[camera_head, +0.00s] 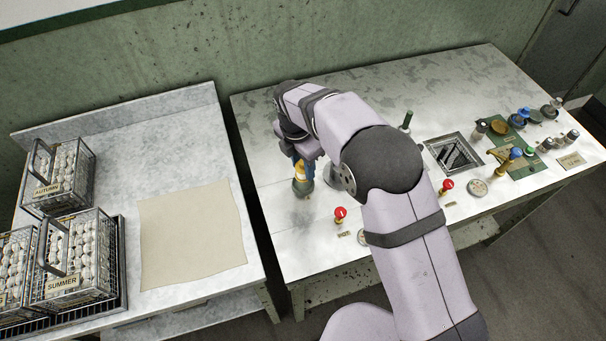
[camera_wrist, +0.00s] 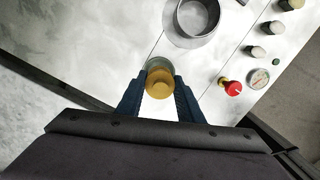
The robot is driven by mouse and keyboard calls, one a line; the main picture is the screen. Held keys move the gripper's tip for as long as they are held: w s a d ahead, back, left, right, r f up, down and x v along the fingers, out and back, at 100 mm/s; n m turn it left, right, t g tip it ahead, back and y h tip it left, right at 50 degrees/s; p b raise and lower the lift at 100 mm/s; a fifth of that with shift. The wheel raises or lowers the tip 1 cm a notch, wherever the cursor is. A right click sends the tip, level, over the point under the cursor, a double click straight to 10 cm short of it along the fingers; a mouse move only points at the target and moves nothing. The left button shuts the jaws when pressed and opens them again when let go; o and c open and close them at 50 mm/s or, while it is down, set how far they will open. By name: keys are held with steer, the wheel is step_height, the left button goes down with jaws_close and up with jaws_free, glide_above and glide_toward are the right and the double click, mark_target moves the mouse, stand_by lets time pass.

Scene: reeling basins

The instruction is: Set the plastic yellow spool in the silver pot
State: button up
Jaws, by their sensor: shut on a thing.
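My gripper (camera_head: 303,168) is shut on the yellow spool (camera_head: 300,171), its blue fingers on either side. The spool also shows between the fingers in the wrist view (camera_wrist: 160,82). A greenish, brassy round shape (camera_head: 302,188) shows directly below the spool; I cannot tell whether it is a separate thing, or whether it touches the table. The silver pot (camera_wrist: 177,37) is open and looks empty in the wrist view, just ahead and slightly right of the spool. In the head view the pot (camera_head: 331,177) is mostly hidden behind my arm.
Red-topped knobs (camera_head: 340,213) and a gauge stand near the bench's front edge. A sunken grate (camera_head: 453,152) and several bottles are at the right. A beige cloth (camera_head: 192,235) and wire baskets (camera_head: 60,181) of white cocoons are on the left table, across a gap.

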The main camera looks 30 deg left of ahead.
step_height(320, 180, up, 5)
steer(key=shift+r+b, duration=0.15)
steer(key=shift+b, duration=0.45)
steer(key=shift+w+d+r, duration=0.1)
steer(key=shift+r, duration=0.2)
steer(key=w+d+p, duration=0.8)
steer(key=shift+w+d+f, duration=0.15)
steer(key=shift+f, duration=0.05)
steer(key=shift+f, duration=0.1)
